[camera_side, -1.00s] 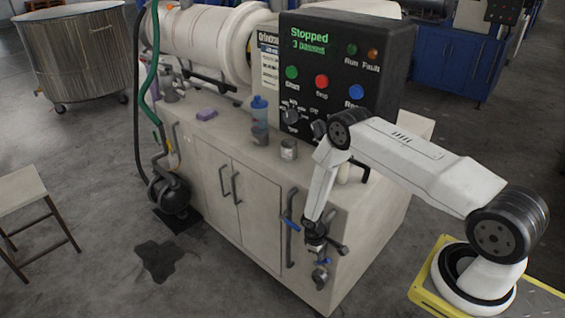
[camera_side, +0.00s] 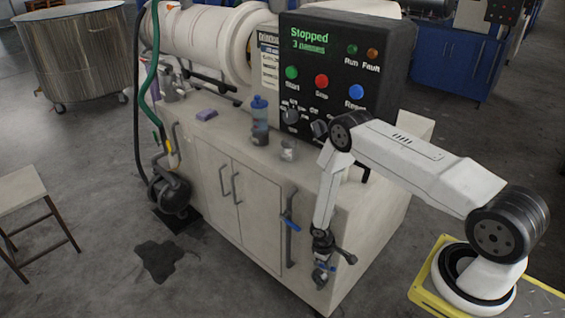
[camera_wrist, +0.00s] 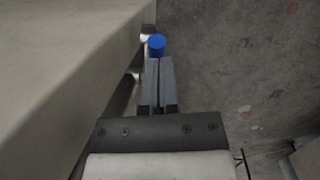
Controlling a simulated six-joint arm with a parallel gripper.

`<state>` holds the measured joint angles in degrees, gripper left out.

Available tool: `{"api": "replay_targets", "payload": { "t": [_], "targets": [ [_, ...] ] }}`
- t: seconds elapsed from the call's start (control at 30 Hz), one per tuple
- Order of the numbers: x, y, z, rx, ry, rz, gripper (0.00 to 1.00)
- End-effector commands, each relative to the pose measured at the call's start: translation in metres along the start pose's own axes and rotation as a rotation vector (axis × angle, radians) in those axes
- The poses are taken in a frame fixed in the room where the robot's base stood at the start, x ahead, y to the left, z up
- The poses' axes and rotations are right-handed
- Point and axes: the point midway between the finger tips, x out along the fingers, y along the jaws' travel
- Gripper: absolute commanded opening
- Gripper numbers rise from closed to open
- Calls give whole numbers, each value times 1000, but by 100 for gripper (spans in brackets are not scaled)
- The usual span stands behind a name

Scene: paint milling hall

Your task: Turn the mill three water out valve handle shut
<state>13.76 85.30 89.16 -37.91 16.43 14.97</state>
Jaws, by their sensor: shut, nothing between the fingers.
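A mill cabinet carries two valves with blue handles on its near right end. Lower right, another pipe fitting (camera_side: 320,277) shows some blue, largely hidden by my gripper (camera_side: 323,256). No label tells me which is the water out valve. In the wrist view my gripper (camera_wrist: 160,61) is shut and empty, fingers side by side. A round blue handle end (camera_wrist: 156,44) shows just beyond the fingertips; I cannot tell whether they touch it.
The pale cabinet wall (camera_wrist: 60,60) runs close along the left of the fingers; open floor (camera_wrist: 230,60) lies right. The control panel (camera_side: 340,65) reads "Stopped".

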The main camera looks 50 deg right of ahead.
Motion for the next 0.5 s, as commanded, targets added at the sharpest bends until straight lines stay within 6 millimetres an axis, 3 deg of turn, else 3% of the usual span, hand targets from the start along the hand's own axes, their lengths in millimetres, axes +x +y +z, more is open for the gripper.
{"api": "replay_targets", "payload": {
  "t": [0.5],
  "targets": [
    [31,-7,18,1,-1,-1,0]
  ]
}}
